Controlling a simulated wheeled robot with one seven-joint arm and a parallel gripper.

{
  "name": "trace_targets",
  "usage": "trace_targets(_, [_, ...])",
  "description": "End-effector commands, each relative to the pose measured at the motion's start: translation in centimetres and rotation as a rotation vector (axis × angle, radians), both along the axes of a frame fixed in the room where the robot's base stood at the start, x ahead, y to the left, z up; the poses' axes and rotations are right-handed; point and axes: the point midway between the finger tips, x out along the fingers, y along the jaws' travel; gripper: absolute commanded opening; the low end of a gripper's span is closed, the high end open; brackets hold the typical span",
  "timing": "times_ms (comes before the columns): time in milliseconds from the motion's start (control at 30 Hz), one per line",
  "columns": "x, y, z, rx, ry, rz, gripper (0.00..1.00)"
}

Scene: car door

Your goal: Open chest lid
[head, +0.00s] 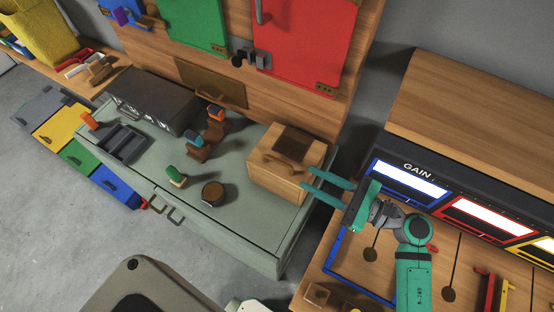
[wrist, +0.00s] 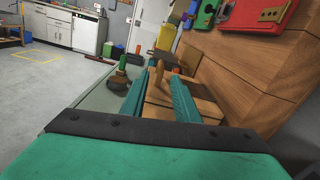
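The chest is a light wooden box (head: 262,182) standing on the right end of the grey-green cabinet top, and its lid looks shut. A dark square panel (head: 291,142) is on its top, with a curved wooden handle (head: 283,161) in front of it. My gripper (head: 303,179) is open and empty, coming from the right with its teal fingertips at the chest's right side. In the wrist view, the handle (wrist: 157,76) stands ahead, between the lines of my open fingers (wrist: 157,82). I cannot tell whether a finger touches the chest.
A green-topped piece (head: 175,175), a round dark piece (head: 213,194) and an orange-topped holder (head: 216,112) stand left of the chest. A wooden wall with a red door (head: 305,45) rises behind. A wooden console with lit panels (head: 410,185) is at right.

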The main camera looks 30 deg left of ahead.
Motion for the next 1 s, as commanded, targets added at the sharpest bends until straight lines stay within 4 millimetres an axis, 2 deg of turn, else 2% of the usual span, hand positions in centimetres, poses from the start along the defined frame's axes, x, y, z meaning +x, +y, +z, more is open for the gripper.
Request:
trace_targets(267, [0.2,1.8,0.0,-0.009,-0.051,0.018,0.28])
trace_targets(700, [-0.3,9.1,0.0,-0.008,-0.048,0.018,0.28])
trace_targets(1000, [-0.3,11.2,0.0,-0.009,-0.047,0.016,0.28])
